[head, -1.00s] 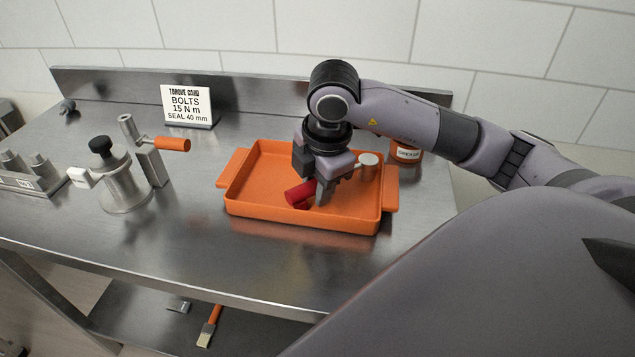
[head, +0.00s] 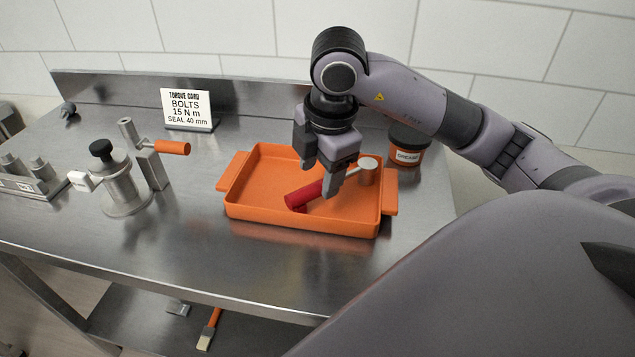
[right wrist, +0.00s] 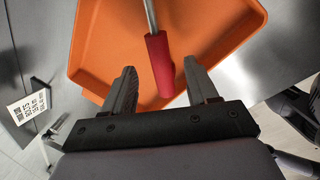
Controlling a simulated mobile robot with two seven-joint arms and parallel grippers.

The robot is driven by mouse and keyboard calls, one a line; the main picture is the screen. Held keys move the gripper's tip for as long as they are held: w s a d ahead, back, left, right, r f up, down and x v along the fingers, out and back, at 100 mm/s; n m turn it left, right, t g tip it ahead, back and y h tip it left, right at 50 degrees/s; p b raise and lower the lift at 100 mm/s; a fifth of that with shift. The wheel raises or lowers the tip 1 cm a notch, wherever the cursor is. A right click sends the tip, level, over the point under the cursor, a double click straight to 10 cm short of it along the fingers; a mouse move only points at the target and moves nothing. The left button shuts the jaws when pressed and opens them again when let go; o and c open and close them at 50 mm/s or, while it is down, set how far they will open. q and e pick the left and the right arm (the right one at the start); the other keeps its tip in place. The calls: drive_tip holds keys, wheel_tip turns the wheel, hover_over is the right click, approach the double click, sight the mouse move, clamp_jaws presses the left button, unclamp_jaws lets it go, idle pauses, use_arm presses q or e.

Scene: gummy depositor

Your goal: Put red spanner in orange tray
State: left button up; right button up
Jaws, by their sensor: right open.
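The red spanner (head: 303,195) lies in the orange tray (head: 250,214), its red handle toward the front and its metal shaft running back to the right. In the right wrist view the red handle (right wrist: 160,66) shows beyond my fingers, with the orange tray (right wrist: 95,50) behind it. My right gripper (head: 321,182) is open and empty just above the spanner, its fingers apart on either side of the handle's line of sight; it also shows in the right wrist view (right wrist: 162,85). My left gripper is not in view.
A grease tub (head: 408,147) stands behind right. A torque card (head: 187,108), a crank with an orange handle (head: 172,147) and a metal pot (head: 122,190) stand left. The bench front is clear.

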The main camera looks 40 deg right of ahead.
drive_tip(key=p+v, duration=0.1)
drive_tip(key=v, duration=0.6)
drive_tip(key=shift+r+p, duration=0.2)
drive_tip(key=shift+p, duration=0.15)
drive_tip(key=shift+a, duration=0.1)
